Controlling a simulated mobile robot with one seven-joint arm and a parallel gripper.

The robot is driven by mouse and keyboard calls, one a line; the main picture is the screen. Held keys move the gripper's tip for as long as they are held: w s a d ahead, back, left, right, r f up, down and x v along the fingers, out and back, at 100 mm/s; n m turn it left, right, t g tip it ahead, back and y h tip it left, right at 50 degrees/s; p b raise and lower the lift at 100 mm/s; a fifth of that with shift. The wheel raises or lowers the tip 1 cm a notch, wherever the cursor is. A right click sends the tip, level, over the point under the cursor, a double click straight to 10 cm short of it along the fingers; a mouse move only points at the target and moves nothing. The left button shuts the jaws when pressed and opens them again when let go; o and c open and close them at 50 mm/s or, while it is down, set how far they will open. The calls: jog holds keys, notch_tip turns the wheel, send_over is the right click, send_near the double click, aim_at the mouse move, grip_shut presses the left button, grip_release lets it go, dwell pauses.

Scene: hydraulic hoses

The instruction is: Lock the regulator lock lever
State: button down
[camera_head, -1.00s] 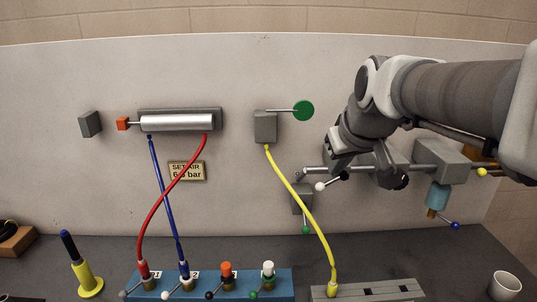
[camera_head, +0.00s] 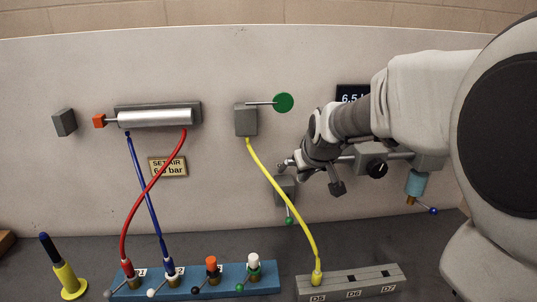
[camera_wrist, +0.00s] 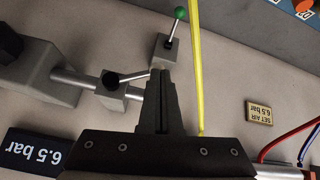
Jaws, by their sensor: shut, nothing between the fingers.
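The regulator, a grey body with a black knob (camera_head: 376,168), sits on a horizontal pipe at the right of the panel; its body (camera_wrist: 45,75) shows at the left of the wrist view. I cannot tell for certain that this is the lock lever. My gripper (camera_wrist: 161,73) is shut and empty, beside that rod; contact is unclear. In the head view my gripper (camera_head: 309,171) hides this part of the pipe.
A grey block (camera_head: 285,188) with a green-ball lever (camera_head: 289,221) is just below my gripper. A yellow hose (camera_head: 283,200) hangs close to its left. The display (camera_wrist: 35,150) reads 6.5 bar, like the SET AIR plate (camera_head: 168,167).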

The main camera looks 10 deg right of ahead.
jog(key=shift+w+f, duration=0.1)
jog(key=shift+w, duration=0.05)
jog(key=shift+f+n+h+b, duration=0.3)
jog(key=shift+f+h+b, duration=0.35)
jog(key=shift+b, duration=0.85)
jog(key=f+n+h+b, duration=0.1)
jog(key=h+b, duration=0.1)
jog(key=b, duration=0.3)
jog(key=d+f+n+h+b, duration=0.1)
jog(key=h+b, duration=0.2)
jog(key=b, duration=0.3)
jog(key=d+f+n+t+h+b, duration=0.1)
jog(key=h+b, duration=0.2)
jog(key=b, duration=0.3)
jog(key=shift+d+f, duration=0.15)
jog(key=shift+d, duration=0.05)
jog(key=shift+r, duration=0.75)
